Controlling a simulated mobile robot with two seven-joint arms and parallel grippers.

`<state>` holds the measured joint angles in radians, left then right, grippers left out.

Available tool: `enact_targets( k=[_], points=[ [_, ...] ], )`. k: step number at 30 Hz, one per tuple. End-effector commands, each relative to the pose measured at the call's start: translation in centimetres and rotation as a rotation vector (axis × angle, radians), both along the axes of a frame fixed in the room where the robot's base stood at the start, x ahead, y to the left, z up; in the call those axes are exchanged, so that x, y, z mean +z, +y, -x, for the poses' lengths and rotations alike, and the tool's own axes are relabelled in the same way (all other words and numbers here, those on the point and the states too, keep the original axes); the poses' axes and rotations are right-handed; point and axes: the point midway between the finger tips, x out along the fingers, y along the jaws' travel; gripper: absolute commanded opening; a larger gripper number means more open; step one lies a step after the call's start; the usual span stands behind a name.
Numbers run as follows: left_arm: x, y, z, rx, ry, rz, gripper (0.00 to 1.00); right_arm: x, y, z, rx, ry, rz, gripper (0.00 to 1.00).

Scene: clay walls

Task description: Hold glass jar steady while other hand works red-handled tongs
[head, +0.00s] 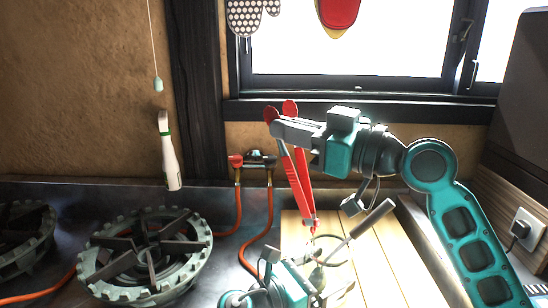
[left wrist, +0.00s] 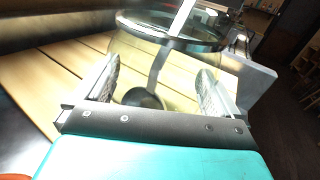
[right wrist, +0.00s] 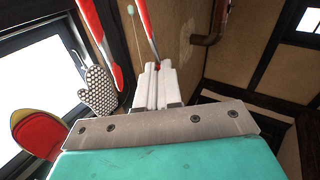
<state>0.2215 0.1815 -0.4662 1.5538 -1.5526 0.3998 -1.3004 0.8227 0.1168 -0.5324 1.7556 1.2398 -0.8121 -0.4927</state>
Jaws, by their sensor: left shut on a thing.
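The right wrist view shows a red handle (right wrist: 147,30) running into the closed fingers. The clear glass jar (left wrist: 185,75) stands between the fingers of my left gripper (left wrist: 160,78), which is shut on it. A metal strip and a dark rounded shape show through its glass. In the head view the jar is mostly hidden and hard to make out.
A light wooden board (head: 385,270) lies under the jar. A gas burner (head: 145,255) stands left, with orange hoses (head: 262,225) between. A white-handled tool (head: 168,155) and a dotted mitt (head: 250,15) hang behind.

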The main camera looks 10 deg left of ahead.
Motion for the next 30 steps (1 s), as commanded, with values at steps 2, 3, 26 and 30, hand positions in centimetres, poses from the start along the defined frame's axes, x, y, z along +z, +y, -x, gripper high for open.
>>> enact_targets(
  k=[2, 3, 26, 30],
  points=[
    [-0.1, 0.0, 0.0, 0.0, 0.003, 0.0, 0.5, 1.3, -2.3, 0.2, -0.054, -0.05, -0.124, 0.0],
    [-0.1, 0.0, 0.0, 0.0, 0.003, 0.0, 0.5, 2.0, -3.5, 0.2, -0.084, -0.075, -0.17, 0.0],
    [-0.1, 0.0, 0.0, 0.0, 0.002, 0.001, 0.5, 0.8, -8.0, 0.6, -0.205, -0.159, -0.303, 0.0],
    [-0.1, 0.0, 0.0, 0.0, 0.002, 0.001, 0.5, -0.3, -8.0, 0.6, -0.205, -0.159, -0.302, 0.0]
  ],
)
